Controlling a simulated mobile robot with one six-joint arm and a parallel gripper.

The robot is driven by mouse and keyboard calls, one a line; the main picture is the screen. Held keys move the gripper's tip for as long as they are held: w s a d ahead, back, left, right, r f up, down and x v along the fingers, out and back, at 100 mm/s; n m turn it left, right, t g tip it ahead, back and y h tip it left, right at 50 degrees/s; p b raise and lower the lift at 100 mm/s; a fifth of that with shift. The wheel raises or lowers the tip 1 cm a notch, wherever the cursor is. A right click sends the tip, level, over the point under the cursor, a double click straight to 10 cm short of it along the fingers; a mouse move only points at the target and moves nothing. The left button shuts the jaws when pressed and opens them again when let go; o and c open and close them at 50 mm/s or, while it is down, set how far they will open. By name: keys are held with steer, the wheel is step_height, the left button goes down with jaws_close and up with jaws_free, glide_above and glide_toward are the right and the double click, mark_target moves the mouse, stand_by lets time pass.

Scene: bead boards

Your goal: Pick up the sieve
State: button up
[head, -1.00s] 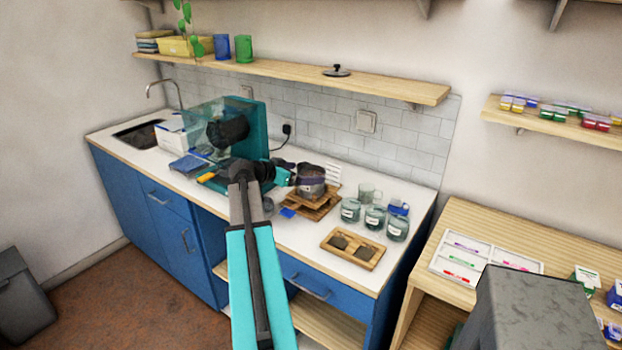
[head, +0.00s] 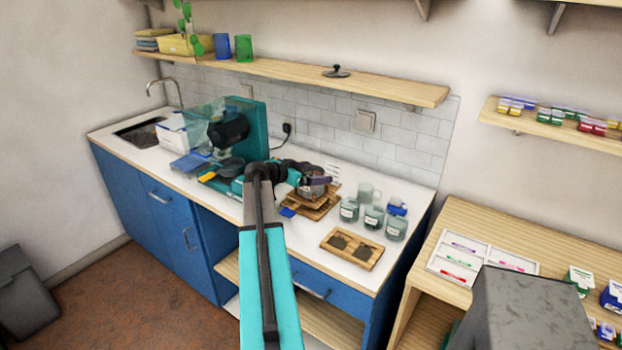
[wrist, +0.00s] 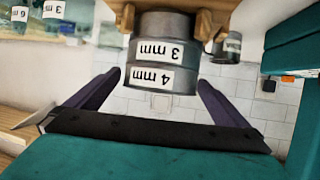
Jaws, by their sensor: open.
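A stack of round grey metal sieves stands on a wooden stand (head: 318,207) on the counter. The wrist view is upside down and shows the top sieve, labelled 4 mm (wrist: 152,78), on one labelled 3 mm (wrist: 165,52); the wood is beyond them. My gripper (wrist: 160,80) is open. Its two purple fingers stand apart, one on either side of the 4 mm sieve, with gaps visible. In the head view my gripper (head: 322,181) is at the top of the stack (head: 310,191) and partly hides it.
Labelled glass jars (head: 373,217) stand right of the stack. A wooden tray (head: 352,262) with two dark-filled wells lies in front. A teal machine (head: 248,130) is behind to the left. A shelf (head: 300,75) runs above. The front counter edge has some free room.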

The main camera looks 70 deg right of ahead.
steer(key=c, duration=1.2)
steer(key=shift+o, duration=0.2)
steer(key=shift+r, duration=0.15)
steer(key=shift+r+b, duration=0.95)
steer(key=shift+r, duration=0.65)
steer(key=s+a+b, duration=0.1)
steer(key=a+b, duration=0.1)
steer(key=a, duration=0.5)
steer(key=s+a+r+b, duration=0.1)
steer(key=s+a+b, duration=0.1)
steer(key=a, duration=0.6)
steer(key=shift+s+a+r, duration=0.15)
steer(key=shift+a+r, duration=0.1)
steer(key=shift+a, duration=0.05)
